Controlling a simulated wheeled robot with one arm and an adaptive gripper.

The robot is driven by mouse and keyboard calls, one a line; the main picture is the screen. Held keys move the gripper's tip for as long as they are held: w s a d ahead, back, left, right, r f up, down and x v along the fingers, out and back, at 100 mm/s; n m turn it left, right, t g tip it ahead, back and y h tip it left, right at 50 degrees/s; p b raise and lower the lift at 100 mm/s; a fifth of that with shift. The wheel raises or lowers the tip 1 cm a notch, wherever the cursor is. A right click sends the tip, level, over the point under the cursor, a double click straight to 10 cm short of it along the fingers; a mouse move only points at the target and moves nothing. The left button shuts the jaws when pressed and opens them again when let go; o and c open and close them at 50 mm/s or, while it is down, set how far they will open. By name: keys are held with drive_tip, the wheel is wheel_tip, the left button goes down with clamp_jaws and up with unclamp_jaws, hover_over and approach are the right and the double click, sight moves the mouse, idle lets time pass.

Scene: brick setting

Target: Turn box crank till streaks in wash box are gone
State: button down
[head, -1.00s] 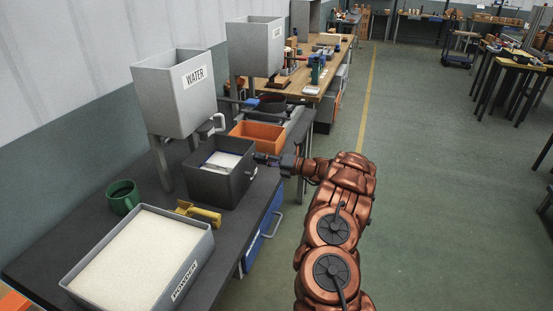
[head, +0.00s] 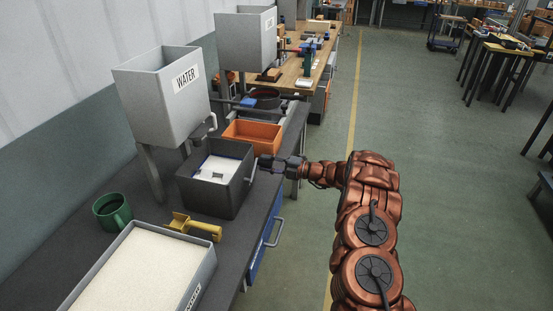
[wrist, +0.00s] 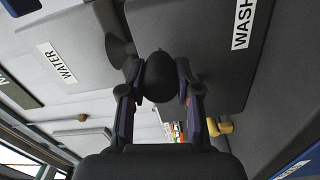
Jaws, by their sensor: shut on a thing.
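The wash box (head: 210,197) is a dark grey open box on the bench, labelled WASH in the wrist view (wrist: 228,45). White contents (head: 217,168) with a small dark-and-grey shape show inside it; I cannot make out streaks. My gripper (head: 262,165) is at the box's right side. In the wrist view my gripper (wrist: 158,85) is shut around the round black crank knob (wrist: 158,72), with a finger on each side. The rest of the crank is mostly hidden behind the knob and fingers.
The grey WATER tank (head: 165,100) stands behind the box. An orange tray (head: 252,136) lies beyond it. A green mug (head: 112,211), a yellow scoop (head: 195,226) and the powder bin (head: 203,277) are nearer. Open floor lies to the right.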

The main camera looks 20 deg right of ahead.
drive_tip(key=shift+d+f, duration=0.1)
drive_tip(key=shift+f, duration=0.1)
idle(0.3)
drive_tip(key=c, duration=0.8)
unclamp_jaws()
drive_tip(key=shift+r, duration=0.1)
drive_tip(key=shift+d, duration=0.1)
drive_tip(key=v, duration=1.1)
drive_tip(key=shift+s+d, duration=0.2)
drive_tip(key=shift+d, duration=0.1)
